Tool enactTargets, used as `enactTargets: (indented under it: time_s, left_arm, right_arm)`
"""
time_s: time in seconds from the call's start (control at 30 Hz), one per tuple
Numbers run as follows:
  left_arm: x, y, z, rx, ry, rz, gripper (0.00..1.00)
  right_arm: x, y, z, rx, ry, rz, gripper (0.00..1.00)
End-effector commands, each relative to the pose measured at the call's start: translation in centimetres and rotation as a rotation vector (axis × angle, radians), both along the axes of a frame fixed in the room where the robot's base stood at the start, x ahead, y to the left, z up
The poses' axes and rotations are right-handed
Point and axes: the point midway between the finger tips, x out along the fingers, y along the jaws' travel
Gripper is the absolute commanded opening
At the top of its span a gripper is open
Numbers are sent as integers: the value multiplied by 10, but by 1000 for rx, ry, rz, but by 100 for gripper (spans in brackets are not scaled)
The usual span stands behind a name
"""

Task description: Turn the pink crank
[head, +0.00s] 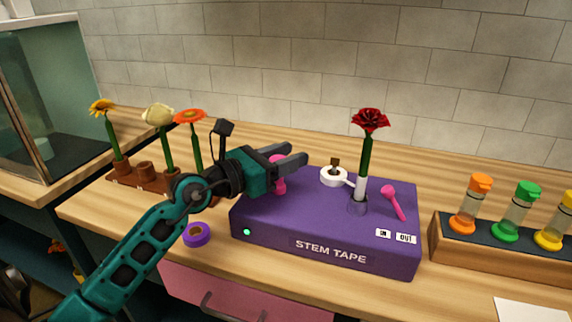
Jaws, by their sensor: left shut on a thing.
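The purple stem tape machine (330,225) sits on the wooden counter. The pink crank (279,181) stands at its left end, mostly hidden by my left gripper (298,155). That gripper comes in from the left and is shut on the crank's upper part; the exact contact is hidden. A red flower (370,121) stands upright in the machine's socket, with white tape (361,188) around its lower stem. A white tape roll (334,177) sits behind it. A pink lever (394,203) leans near the "IN" and "OUT" labels. My right gripper is not in view.
A brown flower rack (146,176) with yellow, cream and orange flowers stands at left. A purple tape ring (196,235) lies at the counter's front. A wooden rack (470,245) with orange, green and yellow-capped bottles stands at right. A green light (247,232) shows on the machine.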

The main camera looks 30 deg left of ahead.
Motion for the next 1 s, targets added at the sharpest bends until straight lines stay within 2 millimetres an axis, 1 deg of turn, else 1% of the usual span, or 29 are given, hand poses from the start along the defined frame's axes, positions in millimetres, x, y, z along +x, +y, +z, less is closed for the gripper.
enactTargets:
  time_s: [0.03,0.1,0.17,0.37,0.5,0.6,0.8,1.0]
  left_arm:
    - [0,0,-8,7,-4,-25,13]
    - [0,0,-9,9,-5,-67,13]
    - [0,-1,-10,7,-5,-106,13]
    - [-2,-2,-10,8,-7,-249,13]
    - [-3,-4,-8,6,-6,-348,13]
    - [-4,-5,-6,5,-6,-416,13]
    - [-5,-6,-3,2,-4,-543,13]
    - [-7,-8,-1,1,-2,-638,13]
  right_arm:
    - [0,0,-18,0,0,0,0]
    - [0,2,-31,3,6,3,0]
    - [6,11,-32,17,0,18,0]
    - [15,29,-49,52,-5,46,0]
    - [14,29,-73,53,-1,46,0]
    - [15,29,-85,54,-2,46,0]
    - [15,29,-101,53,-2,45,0]
    - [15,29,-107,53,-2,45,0]
